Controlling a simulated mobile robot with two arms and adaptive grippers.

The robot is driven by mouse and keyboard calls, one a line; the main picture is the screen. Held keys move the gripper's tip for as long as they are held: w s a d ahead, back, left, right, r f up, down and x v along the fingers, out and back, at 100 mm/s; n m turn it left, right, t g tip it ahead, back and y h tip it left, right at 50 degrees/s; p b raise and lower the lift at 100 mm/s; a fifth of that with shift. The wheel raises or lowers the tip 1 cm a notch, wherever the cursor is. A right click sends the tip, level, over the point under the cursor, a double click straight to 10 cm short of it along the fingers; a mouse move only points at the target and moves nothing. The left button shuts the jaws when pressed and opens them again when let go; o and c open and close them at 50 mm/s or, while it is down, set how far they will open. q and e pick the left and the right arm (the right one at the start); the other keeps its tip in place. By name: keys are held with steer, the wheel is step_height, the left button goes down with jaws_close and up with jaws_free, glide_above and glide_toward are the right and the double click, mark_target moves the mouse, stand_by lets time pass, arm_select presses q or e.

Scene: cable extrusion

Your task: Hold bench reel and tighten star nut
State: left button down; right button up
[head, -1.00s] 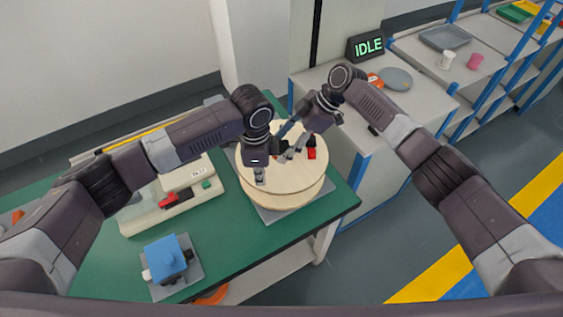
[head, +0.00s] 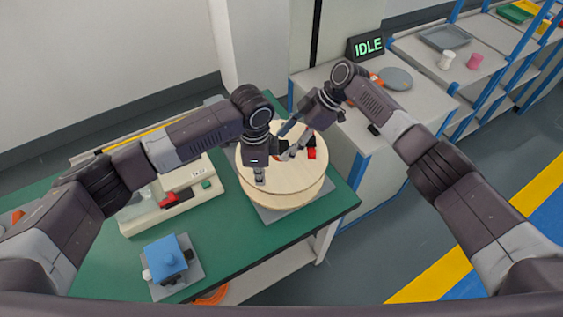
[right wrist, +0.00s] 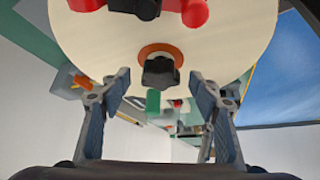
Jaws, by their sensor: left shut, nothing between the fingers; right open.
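The bench reel (head: 290,190) is a pale round wooden reel on a grey base plate at the right end of the green bench. The star nut (right wrist: 160,72) is a black lobed knob on an orange ring at the reel's centre in the right wrist view. My right gripper (right wrist: 160,84) is open; its fingertips are either side of the nut in that picture, with gaps on both sides. In the head view my right gripper (head: 286,146) hides the nut. My left gripper (head: 259,177) is shut and empty at the reel's left flange; I cannot tell whether it touches.
A red and black part (head: 312,153) sits on the reel's upper face. A beige device (head: 160,205) and a blue device (head: 167,257) stand on the bench to the left. A grey cabinet (head: 350,125) with an IDLE display (head: 368,46) stands behind right.

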steer(key=c, duration=1.1)
steer(key=m+t, duration=0.2)
steer(key=m, duration=0.1)
steer(key=shift+d, duration=0.15)
steer(key=shift+o, duration=0.2)
steer(key=m+t, duration=0.2)
steer(key=m, duration=0.2)
steer(key=shift+r+h, duration=0.1)
steer(key=shift+h, duration=0.3)
steer(key=m+t+h, duration=0.1)
steer(key=m, duration=0.1)
steer(key=m+t+h, duration=0.1)
steer(key=m, duration=0.2)
steer(key=shift+w+m+t, duration=0.2)
steer(key=shift+m+t, duration=0.1)
steer(key=shift+c, duration=0.3)
steer(key=shift+d+m+t+h, duration=0.1)
steer(key=shift+m+t+h, duration=0.2)
steer(key=shift+m+h, duration=0.55)
steer(key=o, duration=1.1)
steer(key=shift+d+f, duration=0.1)
steer(key=shift+f, duration=0.1)
steer(key=shift+s, duration=0.1)
steer(key=shift+s+a+y, duration=0.1)
steer(key=shift+a+y, duration=0.15)
